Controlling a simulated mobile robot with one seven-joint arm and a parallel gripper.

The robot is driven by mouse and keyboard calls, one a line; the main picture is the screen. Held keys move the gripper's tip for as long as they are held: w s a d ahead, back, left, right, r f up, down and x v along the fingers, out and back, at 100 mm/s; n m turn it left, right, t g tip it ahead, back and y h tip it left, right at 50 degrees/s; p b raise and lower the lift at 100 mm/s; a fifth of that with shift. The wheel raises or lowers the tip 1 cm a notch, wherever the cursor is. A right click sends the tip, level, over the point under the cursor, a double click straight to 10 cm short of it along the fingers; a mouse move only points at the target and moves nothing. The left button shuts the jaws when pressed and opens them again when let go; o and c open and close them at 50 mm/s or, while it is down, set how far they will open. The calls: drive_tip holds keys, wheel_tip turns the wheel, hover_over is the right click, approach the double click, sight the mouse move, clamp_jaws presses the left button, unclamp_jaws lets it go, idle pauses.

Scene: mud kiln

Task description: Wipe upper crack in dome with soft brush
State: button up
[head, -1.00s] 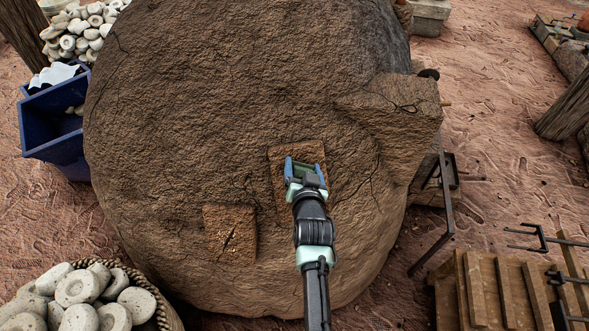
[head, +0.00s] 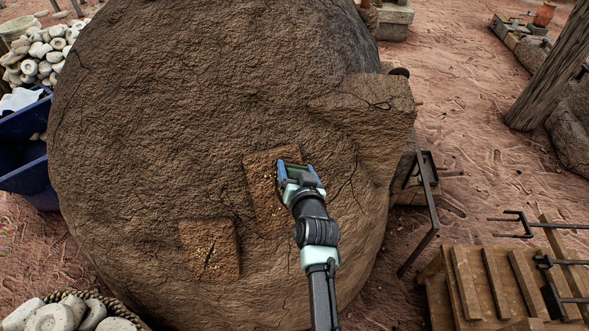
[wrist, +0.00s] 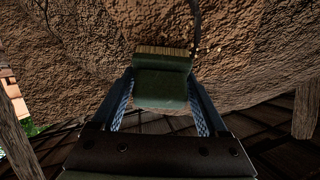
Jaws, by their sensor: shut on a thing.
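The big brown mud dome (head: 150,130) fills the middle of the head view. A squarish rough upper patch (head: 262,200) is on its front, with pale specks; my gripper covers part of it. A lower patch (head: 195,260) at left has a dark crack (head: 210,252). My gripper (head: 294,172) is at the upper patch's right side. In the wrist view my gripper (wrist: 163,95) is shut on the soft brush (wrist: 160,80), green-handled with tan bristles. The bristles are at or close against the dome; contact is unclear. A dark curved line (wrist: 197,20) runs down the dome towards the bristles.
A blue bin (head: 25,170) and a pile of pale stones (head: 42,55) are at left. A basket of stones (head: 88,312) is at lower left. A wooden bench (head: 500,275) with metal tools is at lower right. A post (head: 550,70) leans at right.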

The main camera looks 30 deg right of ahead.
drive_tip(key=shift+s+a+r+p, duration=0.2)
drive_tip(key=shift+s+r+p, duration=0.8)
drive_tip(key=shift+s+p, duration=0.1)
drive_tip(key=shift+s+a+r+p, duration=0.15)
drive_tip(key=shift+s+r+p, duration=0.85)
drive_tip(key=shift+s+p, duration=0.1)
drive_tip(key=shift+s+a+r+p, duration=0.2)
drive_tip(key=shift+s+r+p, duration=0.8)
drive_tip(key=shift+s+p, duration=0.05)
